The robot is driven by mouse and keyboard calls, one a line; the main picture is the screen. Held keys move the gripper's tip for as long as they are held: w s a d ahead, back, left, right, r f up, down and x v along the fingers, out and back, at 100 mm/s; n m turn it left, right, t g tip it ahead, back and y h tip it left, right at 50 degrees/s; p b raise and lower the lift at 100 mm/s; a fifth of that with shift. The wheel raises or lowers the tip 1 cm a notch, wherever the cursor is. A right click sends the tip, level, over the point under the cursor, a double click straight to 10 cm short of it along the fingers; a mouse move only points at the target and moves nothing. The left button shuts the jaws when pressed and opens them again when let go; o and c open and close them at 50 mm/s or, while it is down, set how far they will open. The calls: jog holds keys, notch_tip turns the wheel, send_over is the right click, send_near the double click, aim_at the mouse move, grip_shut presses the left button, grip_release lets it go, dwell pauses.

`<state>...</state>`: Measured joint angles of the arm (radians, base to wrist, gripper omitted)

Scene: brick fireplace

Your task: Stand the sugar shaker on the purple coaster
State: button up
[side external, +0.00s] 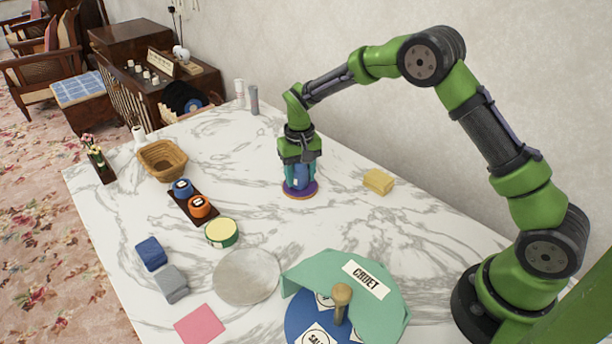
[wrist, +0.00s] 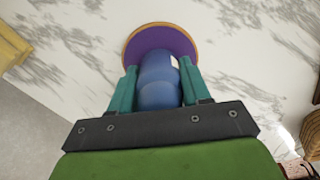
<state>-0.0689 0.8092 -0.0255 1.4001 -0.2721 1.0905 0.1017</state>
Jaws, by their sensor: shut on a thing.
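The purple coaster (side external: 301,194), with an orange edge, lies on the marble table below my gripper (side external: 299,176). My gripper points down and is shut on a blue shaker (side external: 299,171), taken to be the sugar shaker. In the wrist view the shaker (wrist: 158,80) stands between the teal fingers, with a bit of white label at its right side. The purple coaster (wrist: 160,36) shows behind the shaker's far end. The shaker looks upright over the coaster, its lower end at or very near the surface. I cannot tell whether they touch; the fingers hide part of the shaker.
A yellow sponge (side external: 378,181) lies to the right. A dark tray (side external: 182,206) with blue and orange jars, a wicker basket (side external: 163,161) and a green-rimmed tin (side external: 222,232) stand left. A green-and-blue cruet carousel (side external: 385,290) is in front. Table around the coaster is clear.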

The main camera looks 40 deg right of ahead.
jog(key=shift+f, duration=0.1)
jog(key=o, duration=1.2)
jog(key=shift+c, duration=0.2)
notch_tip(320, 180, up, 12)
jog(key=s+r+t, duration=0.2)
jog(key=s+r, duration=0.4)
jog(key=r, duration=0.2)
jog(key=s+r+t+y, duration=0.2)
jog(key=s+t, duration=0.3)
jog(key=s, duration=1.6)
jog(key=shift+s+a+r, duration=0.2)
jog(key=shift+a+r, duration=0.1)
jog(key=shift+r, duration=0.15)
